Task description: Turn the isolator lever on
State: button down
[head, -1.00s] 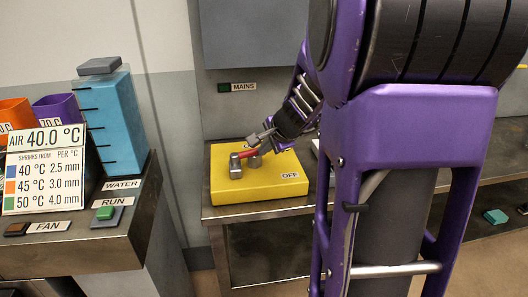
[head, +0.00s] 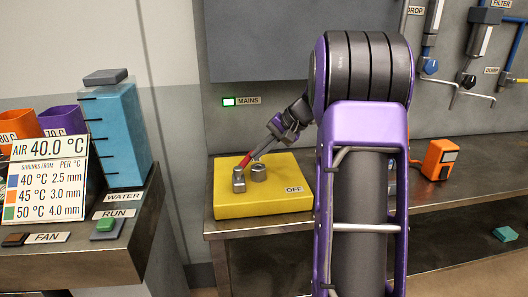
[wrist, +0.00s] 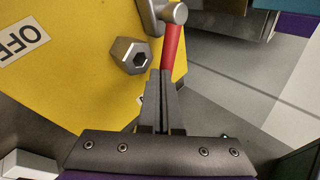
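The isolator is a yellow box (head: 285,195) on the bench. Its lever has a red handle (head: 246,160) on a grey pivot post (head: 238,181) at the box's left side. The handle slants up and right from the post, away from the OFF label (head: 293,189). My gripper (head: 258,153) is at the handle's upper end. In the wrist view my gripper (wrist: 162,74) has its fingers together, with tips at the end of the red handle (wrist: 172,48). The fingers hide that end, and no handle shows gripped between them. The MAINS lamp (head: 228,101) is lit.
A grey hex post (head: 258,172) stands on the box beside the lever, close to my fingers. An orange device (head: 439,158) is on the bench at right. A blue water tank (head: 113,135) and temperature card (head: 45,178) are on the left stand.

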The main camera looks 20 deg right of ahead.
aim_at(249, 154)
jog(key=w+n+g+p, duration=0.1)
jog(key=n, duration=0.1)
jog(key=w+a+n+g+y+p, duration=0.1)
jog(key=shift+w+a+n+p, duration=0.15)
jog(key=shift+a+n+p, duration=0.05)
jog(key=shift+n+p, duration=0.2)
jog(key=shift+w+a+p, duration=0.2)
jog(key=shift+a+p, duration=0.1)
jog(key=shift+w+a, duration=0.1)
dwell(0.4)
